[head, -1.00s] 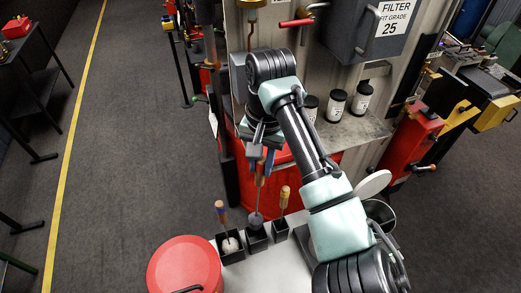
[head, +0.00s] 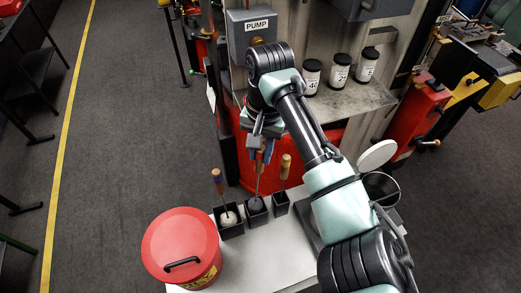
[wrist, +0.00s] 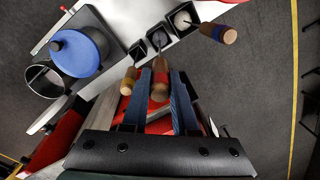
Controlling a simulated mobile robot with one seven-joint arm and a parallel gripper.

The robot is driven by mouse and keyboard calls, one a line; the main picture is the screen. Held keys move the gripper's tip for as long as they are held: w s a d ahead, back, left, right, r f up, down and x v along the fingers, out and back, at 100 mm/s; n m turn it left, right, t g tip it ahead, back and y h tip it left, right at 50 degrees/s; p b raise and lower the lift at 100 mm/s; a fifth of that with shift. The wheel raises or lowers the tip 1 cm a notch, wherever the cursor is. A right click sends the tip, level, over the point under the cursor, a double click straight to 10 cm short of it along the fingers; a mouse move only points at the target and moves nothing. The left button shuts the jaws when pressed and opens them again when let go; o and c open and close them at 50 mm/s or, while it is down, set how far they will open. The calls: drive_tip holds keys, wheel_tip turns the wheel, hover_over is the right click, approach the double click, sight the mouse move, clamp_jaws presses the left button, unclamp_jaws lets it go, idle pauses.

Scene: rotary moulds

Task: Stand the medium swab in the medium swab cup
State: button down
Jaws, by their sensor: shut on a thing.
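My gripper (head: 262,150) is shut on the wooden handle of the medium swab (head: 260,166), which hangs nearly upright with its dark head down. That head sits in the mouth of the middle black square cup (head: 258,214), the medium swab cup. Whether it touches the cup floor is hidden. In the wrist view, the swab's handle (wrist: 160,88) is between the blue fingers, with the middle cup (wrist: 156,37) beyond it.
A larger cup (head: 232,232) with a white-headed swab stands left; a smaller cup (head: 280,208) with another swab stands right. All are on a white table (head: 260,255). A red lidded can (head: 180,245) stands front left. A metal pot (head: 381,188) is to the right.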

sight(260, 173)
drive_tip(key=shift+f+b, duration=1.25)
drive_tip(key=shift+f, duration=1.95)
drive_tip(key=c, duration=0.6)
unclamp_jaws()
drive_tip(key=shift+b, duration=0.3)
drive_tip(key=r, duration=0.8)
drive_tip(key=r+b, duration=0.1)
drive_tip(key=r, duration=0.4)
drive_tip(key=shift+s+d, duration=0.1)
drive_tip(key=shift+d, duration=0.3)
